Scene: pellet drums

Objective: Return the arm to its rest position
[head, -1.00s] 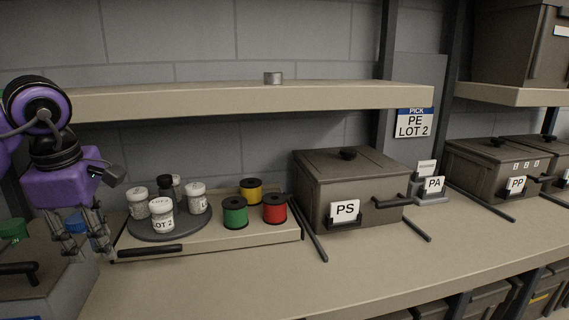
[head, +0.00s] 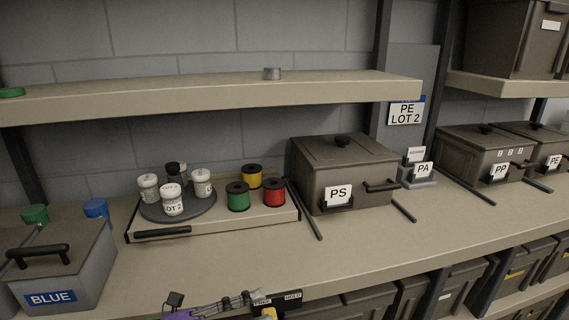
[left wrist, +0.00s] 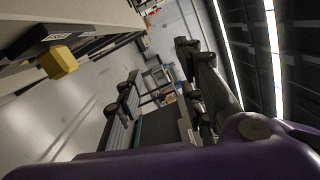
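My left gripper (head: 255,298) shows at the bottom edge of the head view, with a bit of purple arm to its left. It is low, by the front edge of the counter (head: 215,265), away from the jars and spools. In the left wrist view its two dark fingers (left wrist: 158,65) stand apart, with no object visible between them. Most of the left arm is out of the head view. My right gripper is in neither view.
A FREE/HOLD sign (head: 278,300) with a yellow block (head: 268,313) is close to the gripper. Behind are a turntable of jars (head: 180,212), several spools (head: 238,197), the PS bin (head: 345,170) and a BLUE-labelled box (head: 85,265). The counter's middle is clear.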

